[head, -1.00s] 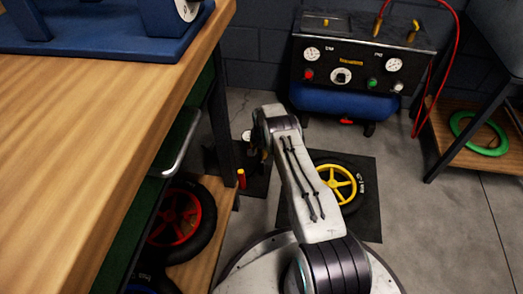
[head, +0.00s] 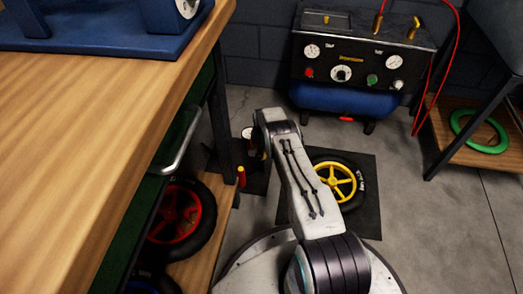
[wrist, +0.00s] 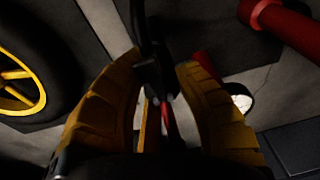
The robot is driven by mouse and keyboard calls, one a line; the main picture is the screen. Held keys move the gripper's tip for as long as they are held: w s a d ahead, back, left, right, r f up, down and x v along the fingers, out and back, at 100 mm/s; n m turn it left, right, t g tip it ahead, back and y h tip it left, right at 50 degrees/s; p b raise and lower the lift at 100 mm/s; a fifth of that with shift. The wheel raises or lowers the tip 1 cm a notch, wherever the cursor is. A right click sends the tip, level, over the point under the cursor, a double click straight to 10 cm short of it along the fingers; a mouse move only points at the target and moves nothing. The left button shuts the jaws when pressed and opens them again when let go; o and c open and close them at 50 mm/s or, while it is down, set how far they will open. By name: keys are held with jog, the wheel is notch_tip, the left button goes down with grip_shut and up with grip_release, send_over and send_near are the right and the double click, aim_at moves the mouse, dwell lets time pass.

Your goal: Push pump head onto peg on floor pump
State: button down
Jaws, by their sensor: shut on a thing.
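In the wrist view my gripper (wrist: 160,76) has yellow-padded fingers shut on the black pump head (wrist: 154,80). A black hose runs up from the head. A thin red part shows below the head between the fingers; I cannot tell whether it touches the head. In the head view the floor pump is mostly hidden behind my arm and the bench leg. A white gauge (head: 247,133) and a short red post with a yellow top (head: 241,178) show there. My gripper is hidden in the head view. I cannot tell which part is the peg.
The wooden bench (head: 110,120) and its leg stand close on the left. A yellow-rimmed wheel (head: 350,178) lies on a dark mat to the right of my arm. A compressor (head: 350,65) stands behind. A red cylinder (wrist: 285,26) is at upper right in the wrist view.

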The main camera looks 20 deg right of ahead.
jog(key=shift+f, duration=0.25)
jog(key=c, duration=1)
grip_release()
jog(key=shift+o, duration=0.2)
jog(key=shift+r, duration=0.1)
notch_tip(320, 180, up, 12)
jog(key=s, duration=0.1)
jog(key=shift+s+a+f, duration=0.2)
jog(key=shift+s, duration=0.2)
